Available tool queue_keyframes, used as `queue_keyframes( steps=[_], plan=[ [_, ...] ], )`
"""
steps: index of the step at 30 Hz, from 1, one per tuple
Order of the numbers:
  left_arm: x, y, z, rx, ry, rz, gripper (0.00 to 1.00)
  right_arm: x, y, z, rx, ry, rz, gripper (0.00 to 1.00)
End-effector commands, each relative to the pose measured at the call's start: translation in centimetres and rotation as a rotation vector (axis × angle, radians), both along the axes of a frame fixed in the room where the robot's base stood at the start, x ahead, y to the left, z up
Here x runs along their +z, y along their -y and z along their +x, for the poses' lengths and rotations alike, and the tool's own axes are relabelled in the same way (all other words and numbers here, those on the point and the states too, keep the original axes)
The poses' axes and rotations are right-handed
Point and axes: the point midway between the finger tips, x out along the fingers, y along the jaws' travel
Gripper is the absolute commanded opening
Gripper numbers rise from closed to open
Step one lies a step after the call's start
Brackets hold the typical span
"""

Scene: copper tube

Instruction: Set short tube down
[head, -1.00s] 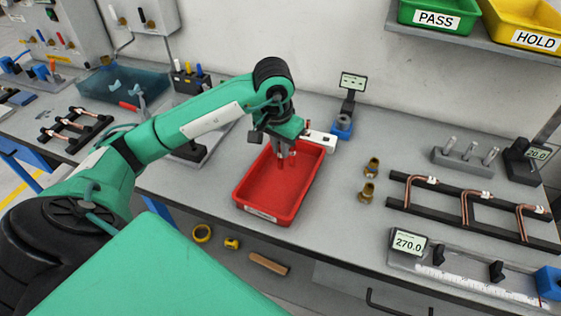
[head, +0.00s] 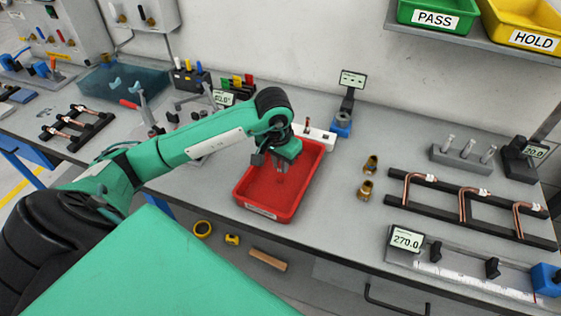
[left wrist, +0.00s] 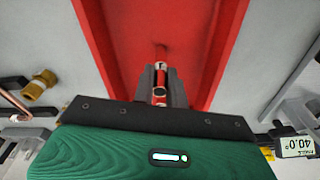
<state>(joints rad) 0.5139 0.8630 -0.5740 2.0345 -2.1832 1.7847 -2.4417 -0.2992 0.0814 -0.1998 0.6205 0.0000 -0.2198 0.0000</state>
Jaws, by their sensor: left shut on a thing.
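My left gripper (head: 281,178) points down inside the red tray (head: 262,202), above or close to its floor. It is shut on the short tube (left wrist: 160,82), which shows between the fingers in the left wrist view. The tube has a pale band. In the head view the tube is too small and covered to make out. I cannot tell whether its lower end touches the tray floor. The tray's floor looks otherwise empty. My right gripper is not in view.
Two brass fittings (head: 366,190) stand right of the tray. Beyond them is a black rack with bent copper tubes (head: 463,205). A white box (head: 318,134) and a blue-based gauge (head: 342,127) stand behind the tray. The bench's front edge runs just before the tray.

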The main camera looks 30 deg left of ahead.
Motion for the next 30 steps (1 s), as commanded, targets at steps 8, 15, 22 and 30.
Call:
queue_keyframes(
  steps=[8, 15, 22, 30],
  plan=[
    [-0.2, 0.0, 0.0, 0.000, 0.000, 0.000, 0.35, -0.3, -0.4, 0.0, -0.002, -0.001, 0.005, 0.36],
    [0.0, 0.0, 0.0, 0.000, 0.000, 0.000, 0.35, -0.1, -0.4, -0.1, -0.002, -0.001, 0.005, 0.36],
    [1.9, -0.1, -0.1, -0.001, 0.005, 0.002, 0.35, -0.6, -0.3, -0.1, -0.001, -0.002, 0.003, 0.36],
    [6.6, -0.1, -0.7, 0.000, 0.005, 0.002, 0.35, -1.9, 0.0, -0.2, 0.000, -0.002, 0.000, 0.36]
  ],
)
